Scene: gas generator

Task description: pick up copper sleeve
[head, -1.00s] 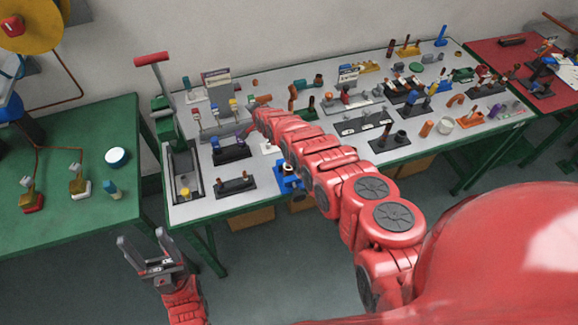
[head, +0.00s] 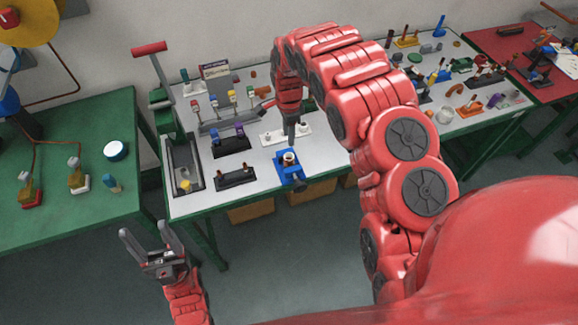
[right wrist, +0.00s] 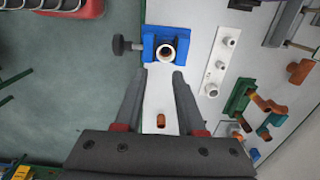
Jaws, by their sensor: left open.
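A small copper sleeve (right wrist: 161,120) stands on the light grey tabletop in the right wrist view, seen between my right gripper's fingers and apart from them. I cannot make it out in the head view. My right gripper (right wrist: 159,75) has its fingers spread with nothing between the tips. In the head view the right gripper (head: 291,141) points down just behind a blue vise (head: 290,170). The vise also shows in the right wrist view (right wrist: 150,44), with a pale ring-shaped part (right wrist: 166,53) in it. My left gripper (head: 145,236) is open and empty over the floor.
A white block with fittings (right wrist: 222,60) stands beside the vise. Other copper pieces (right wrist: 268,133) and a green holder (right wrist: 240,95) lie further right. Black holders (head: 235,179) stand left of the vise. A green table (head: 70,225) is at the left.

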